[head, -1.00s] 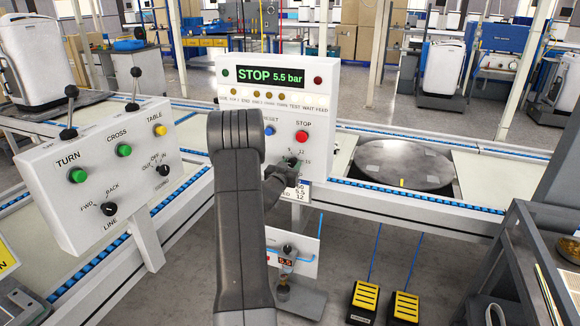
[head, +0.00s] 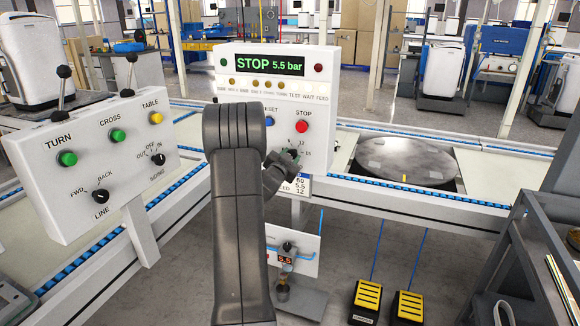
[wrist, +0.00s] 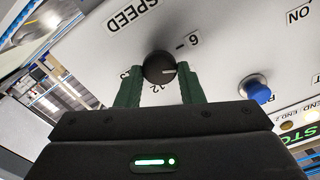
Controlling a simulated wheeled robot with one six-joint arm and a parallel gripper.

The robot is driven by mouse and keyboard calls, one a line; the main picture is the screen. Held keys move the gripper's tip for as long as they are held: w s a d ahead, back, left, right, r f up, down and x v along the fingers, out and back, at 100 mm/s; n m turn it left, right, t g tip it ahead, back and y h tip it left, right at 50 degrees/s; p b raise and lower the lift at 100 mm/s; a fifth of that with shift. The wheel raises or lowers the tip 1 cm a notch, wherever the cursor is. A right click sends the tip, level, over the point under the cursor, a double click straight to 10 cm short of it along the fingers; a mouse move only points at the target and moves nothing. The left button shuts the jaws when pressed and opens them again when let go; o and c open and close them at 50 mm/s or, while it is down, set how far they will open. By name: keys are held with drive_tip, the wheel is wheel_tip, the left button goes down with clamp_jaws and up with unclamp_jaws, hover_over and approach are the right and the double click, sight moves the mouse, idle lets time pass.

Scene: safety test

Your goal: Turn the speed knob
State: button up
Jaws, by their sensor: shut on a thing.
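The speed knob (wrist: 158,66) is round and black with a white pointer line. It sits on the white panel (wrist: 225,45) beside the word SPEED in the wrist view, where the lettering is upside down. Its pointer is toward the right of the picture, between the 6 and the 12. My gripper (wrist: 160,69) has its two green fingers on either side of the knob, shut on it. In the head view my gripper (head: 291,157) is at the panel's lower right, below the red STOP button (head: 302,126), and mostly hides the knob.
The panel's display (head: 270,66) reads STOP 5.5 bar. A blue button (wrist: 254,88) is close to the knob. A second control box (head: 95,165) with knobs and buttons stands at left. A round turntable (head: 405,162) is at right. Yellow pedals (head: 367,299) are on the floor.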

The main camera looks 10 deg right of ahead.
drive_tip(key=shift+d+f+m+b, duration=0.1)
drive_tip(key=shift+f+m+b, duration=0.1)
drive_tip(key=shift+m+b, duration=4.05)
drive_tip(key=shift+f+m+b, duration=0.15)
drive_tip(key=shift+m+b, duration=3.25)
drive_tip(key=shift+m, duration=1.65)
drive_tip(key=o, duration=0.9)
drive_tip(key=shift+o, duration=0.2)
drive_tip(key=shift+r, duration=0.1)
drive_tip(key=p+v, duration=0.1)
drive_tip(key=v, duration=1.3)
